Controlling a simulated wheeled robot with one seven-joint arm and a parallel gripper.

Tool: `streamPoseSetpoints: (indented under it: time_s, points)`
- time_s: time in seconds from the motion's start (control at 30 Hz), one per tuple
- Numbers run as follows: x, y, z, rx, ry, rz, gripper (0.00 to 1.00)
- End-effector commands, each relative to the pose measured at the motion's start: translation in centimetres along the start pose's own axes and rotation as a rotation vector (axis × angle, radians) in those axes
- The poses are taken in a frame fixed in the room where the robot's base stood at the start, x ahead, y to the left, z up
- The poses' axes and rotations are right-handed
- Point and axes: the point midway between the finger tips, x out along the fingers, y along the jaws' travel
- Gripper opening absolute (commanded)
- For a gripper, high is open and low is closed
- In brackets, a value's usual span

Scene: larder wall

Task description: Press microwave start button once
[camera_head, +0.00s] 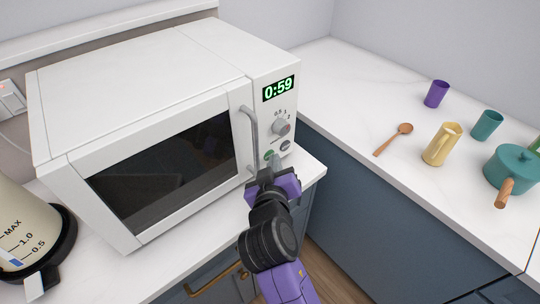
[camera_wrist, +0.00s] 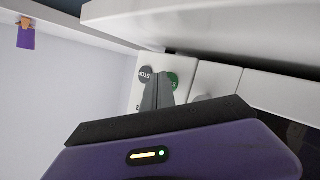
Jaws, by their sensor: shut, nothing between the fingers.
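The white microwave (camera_head: 150,85) stands on the counter with its door shut. Its green display (camera_head: 279,88) reads 0:59. The green start button (camera_head: 269,154) is low on the control panel, left of the grey stop button (camera_head: 286,145). In the wrist view the panel appears turned over, with the green button (camera_wrist: 173,80) beside the grey stop button (camera_wrist: 145,77). My gripper (camera_head: 275,160) is shut and empty, its fingertips at the green button. The fingertips (camera_wrist: 163,78) partly cover that button in the wrist view; I cannot tell whether they touch it.
The microwave's door handle (camera_head: 249,135) stands out just left of the buttons, and a round knob (camera_head: 281,127) sits above them. A kettle (camera_head: 22,232) is at the left. The right counter holds a wooden spoon (camera_head: 394,138), cups, a yellow jug (camera_head: 441,144) and a teal pot (camera_head: 512,168).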

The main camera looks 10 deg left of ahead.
Motion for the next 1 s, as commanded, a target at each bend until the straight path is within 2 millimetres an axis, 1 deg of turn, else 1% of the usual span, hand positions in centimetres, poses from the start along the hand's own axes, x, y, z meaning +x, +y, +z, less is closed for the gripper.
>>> streamPoseSetpoints:
  time_s: [0.37,0.73,1.0]
  points:
    - [0.0,-0.1,-0.1,0.0,0.0,0.0,0.0]
    - [-1.0,0.7,0.6,0.0,-0.001,0.0,0.0]
    - [-1.0,0.8,0.7,0.0,0.0,0.0,0.0]
